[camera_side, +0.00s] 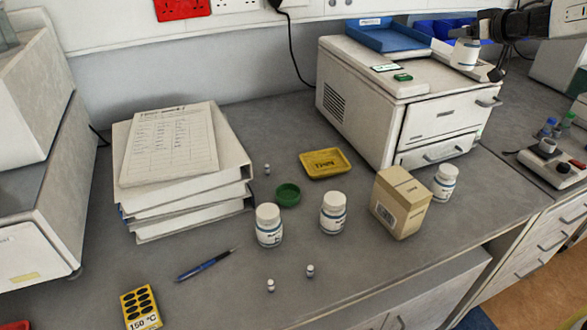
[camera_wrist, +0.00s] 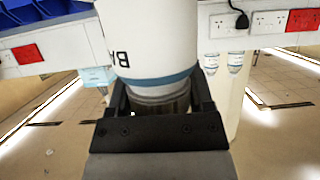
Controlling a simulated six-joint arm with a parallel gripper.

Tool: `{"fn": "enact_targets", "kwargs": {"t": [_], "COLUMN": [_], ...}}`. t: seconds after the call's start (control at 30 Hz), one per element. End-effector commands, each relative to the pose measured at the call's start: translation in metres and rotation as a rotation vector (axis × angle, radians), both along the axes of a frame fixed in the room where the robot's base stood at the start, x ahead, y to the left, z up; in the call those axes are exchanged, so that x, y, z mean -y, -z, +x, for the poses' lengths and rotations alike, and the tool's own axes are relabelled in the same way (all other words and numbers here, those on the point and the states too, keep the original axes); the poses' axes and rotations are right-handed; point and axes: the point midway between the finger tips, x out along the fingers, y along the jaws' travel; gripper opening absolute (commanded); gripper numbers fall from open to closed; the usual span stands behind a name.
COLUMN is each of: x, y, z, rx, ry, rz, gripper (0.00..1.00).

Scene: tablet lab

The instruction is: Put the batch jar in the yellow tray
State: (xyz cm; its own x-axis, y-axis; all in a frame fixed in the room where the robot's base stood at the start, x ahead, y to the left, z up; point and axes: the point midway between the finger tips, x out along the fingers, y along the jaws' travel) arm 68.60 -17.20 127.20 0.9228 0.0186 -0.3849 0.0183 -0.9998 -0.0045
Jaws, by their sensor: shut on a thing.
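My gripper (camera_side: 468,36) is at the upper right in the side view, over the white cabinet. It is shut on a white jar (camera_side: 465,56) with a blue stripe. In the wrist view the jar (camera_wrist: 155,40) fills the middle between my fingers (camera_wrist: 160,98), and upside-down letters that look like "BA" show on its label. I cannot tell in the side view whether the jar touches the cabinet top.
Similar white jars stand at the bench's left (camera_side: 268,233), middle (camera_side: 333,220) and right (camera_side: 443,187). A cardboard box (camera_side: 402,203) stands right of the tray, a green lid (camera_side: 288,194) left of it. The cabinet (camera_side: 400,110) carries a blue tray (camera_side: 388,38). White binders (camera_side: 190,197) lie left.

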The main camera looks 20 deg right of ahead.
Motion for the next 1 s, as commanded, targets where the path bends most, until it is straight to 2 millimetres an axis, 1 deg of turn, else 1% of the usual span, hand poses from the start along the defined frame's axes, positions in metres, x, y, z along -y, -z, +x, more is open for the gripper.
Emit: {"fn": "enact_targets", "kwargs": {"t": [0.03,0.1,0.17,0.3,0.37,0.5,0.6,0.7,0.9,0.97,1.0], "x": [-0.019,-0.042,-0.062,-0.111,-0.132,-0.182,-0.215,-0.242,-0.287,-0.299,-0.296], "y": [0.0,0.001,0.0,0.001,0.002,0.003,0.004,0.006,0.008,0.008,0.013], "z": [0.013,0.028,0.039,0.062,0.071,0.088,0.096,0.101,0.107,0.108,0.108], "rx": [0.0,-0.001,0.0,0.0,-0.001,0.001,0.002,0.003,0.004,0.004,0.003], "ry": [-0.037,-0.079,-0.115,-0.194,-0.227,-0.301,-0.347,-0.383,-0.444,-0.46,-0.455], "rz": [-0.001,-0.002,-0.002,-0.002,-0.003,-0.004,-0.004,-0.005,-0.007,-0.006,-0.005], "gripper": [0.03,0.03,0.03,0.03,0.03,0.03,0.03,0.03,0.03,0.03,0.03]}}
